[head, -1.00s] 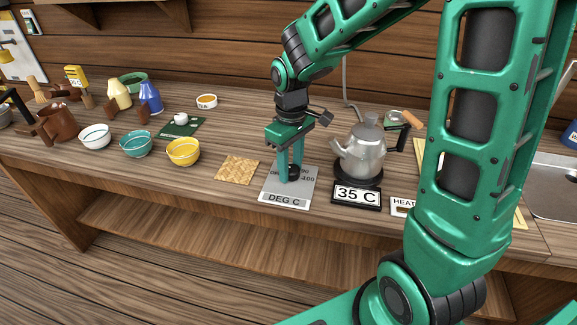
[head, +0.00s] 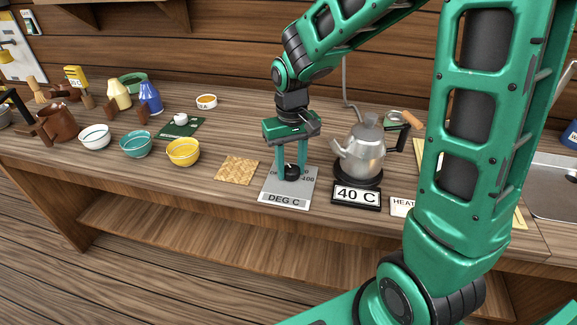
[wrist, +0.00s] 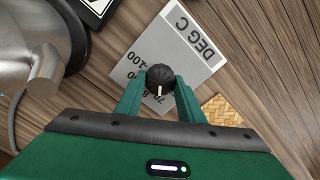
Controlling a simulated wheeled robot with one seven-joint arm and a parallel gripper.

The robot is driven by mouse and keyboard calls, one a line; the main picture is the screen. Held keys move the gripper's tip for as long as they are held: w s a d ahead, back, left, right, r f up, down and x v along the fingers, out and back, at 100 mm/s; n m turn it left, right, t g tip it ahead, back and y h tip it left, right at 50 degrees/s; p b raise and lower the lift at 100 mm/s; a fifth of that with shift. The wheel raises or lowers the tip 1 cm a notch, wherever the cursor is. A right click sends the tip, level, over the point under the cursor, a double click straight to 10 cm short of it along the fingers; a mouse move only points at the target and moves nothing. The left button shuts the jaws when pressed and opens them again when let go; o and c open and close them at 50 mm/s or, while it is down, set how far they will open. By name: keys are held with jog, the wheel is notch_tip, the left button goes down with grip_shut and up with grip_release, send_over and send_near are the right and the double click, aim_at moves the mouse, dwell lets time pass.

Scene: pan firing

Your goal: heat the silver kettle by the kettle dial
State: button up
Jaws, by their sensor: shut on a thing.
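The silver kettle (head: 361,148) stands on its dark round base on the counter, right of the dial plate. The temperature display (head: 357,196) in front of it reads 40 C. The kettle dial is a black knob (wrist: 159,77) on a grey plate marked DEG C (head: 285,201). My gripper (head: 291,172) points down and is shut on the knob, one finger on each side. Part of the kettle also shows in the wrist view (wrist: 28,40).
A woven mat (head: 237,170) lies left of the dial plate. A yellow bowl (head: 183,152), a teal bowl (head: 136,144) and a white bowl (head: 95,136) stand further left. A label reading HEAT (head: 402,206) is right of the display, partly behind my arm.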

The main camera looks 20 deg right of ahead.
aim_at(291, 167)
jog(key=shift+w, duration=0.1)
jog(key=o, duration=1.1)
jog(key=shift+c, duration=0.2)
notch_tip(291, 167, up, 11)
jog(key=shift+f, duration=0.15)
